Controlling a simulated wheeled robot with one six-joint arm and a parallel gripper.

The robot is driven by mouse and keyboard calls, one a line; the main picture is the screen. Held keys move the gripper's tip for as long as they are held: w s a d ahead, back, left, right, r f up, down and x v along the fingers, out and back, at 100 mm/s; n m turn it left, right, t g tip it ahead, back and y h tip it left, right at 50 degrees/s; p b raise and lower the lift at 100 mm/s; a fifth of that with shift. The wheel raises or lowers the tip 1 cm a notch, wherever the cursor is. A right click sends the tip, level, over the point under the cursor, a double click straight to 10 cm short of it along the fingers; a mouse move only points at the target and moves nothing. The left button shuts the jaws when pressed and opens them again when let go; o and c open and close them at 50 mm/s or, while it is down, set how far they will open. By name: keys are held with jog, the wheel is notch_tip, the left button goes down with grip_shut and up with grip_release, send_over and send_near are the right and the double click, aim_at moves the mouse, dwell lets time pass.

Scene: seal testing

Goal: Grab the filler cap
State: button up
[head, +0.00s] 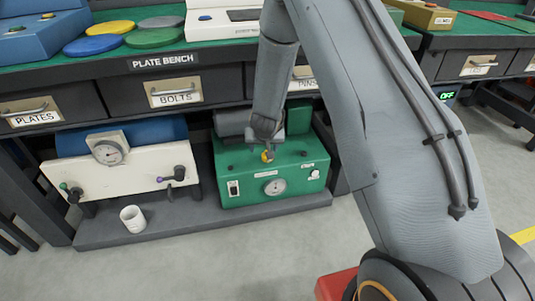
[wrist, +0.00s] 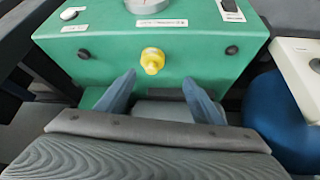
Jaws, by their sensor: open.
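The filler cap is a small yellow knob (wrist: 152,60) on top of the green box (wrist: 210,55). In the head view the yellow cap (head: 267,156) shows just below my gripper, partly hidden by it. The green box (head: 225,165) stands on the low shelf under the bench. My gripper (wrist: 158,85) is open. Its two blue-grey fingers point toward the cap in the wrist view, one on each side, and the cap lies beyond the fingertips, not touching them. In the head view my gripper (head: 266,140) hangs over the box's top.
A cream panel (head: 120,177) with a gauge and valve handles stands left of the green box. A white cup (head: 133,219) is on the shelf's front edge. The plate bench with labelled drawers (head: 175,92) overhangs the shelf. Open floor (head: 200,265) lies in front.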

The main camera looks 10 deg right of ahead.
jog(key=shift+w+d+f+b, duration=0.2)
jog(key=shift+w+d+f, duration=0.15)
jog(key=shift+f, duration=0.25)
jog(key=shift+w+d+f+b, duration=0.2)
jog(key=shift+d+f, duration=0.1)
jog(key=shift+f, duration=0.3)
jog(key=b+x, duration=0.1)
jog(key=x, duration=0.3)
jog(key=b+x, duration=0.1)
jog(key=x, duration=0.1)
jog(key=shift+w+d+r+b, duration=0.1)
jog(key=shift+d+r+b, duration=0.05)
jog(key=shift+d+b, duration=0.2)
jog(key=shift+r, duration=0.1)
jog(key=c, duration=1.2)
